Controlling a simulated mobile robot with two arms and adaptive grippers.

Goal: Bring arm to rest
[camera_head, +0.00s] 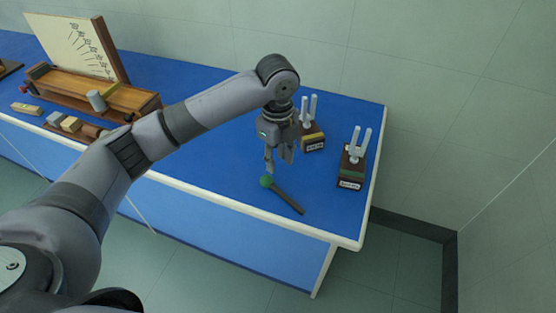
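My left arm reaches in from the left over the blue bench. Its gripper (279,161) points down, with its fingers apart and nothing seen between them. Just below it in the picture, a mallet with a green head (266,182) and a dark handle (288,200) lies on the bench top. The gripper looks to be just above or behind the mallet head; I cannot tell the exact gap. My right gripper is not in view.
Two tuning forks on box stands, one with a yellow band (313,139) and one with a green band (350,172), stand right of the gripper. A wooden apparatus with an upright board (75,44) and several small blocks stand at left. The blue bench (220,185) has a white front edge.

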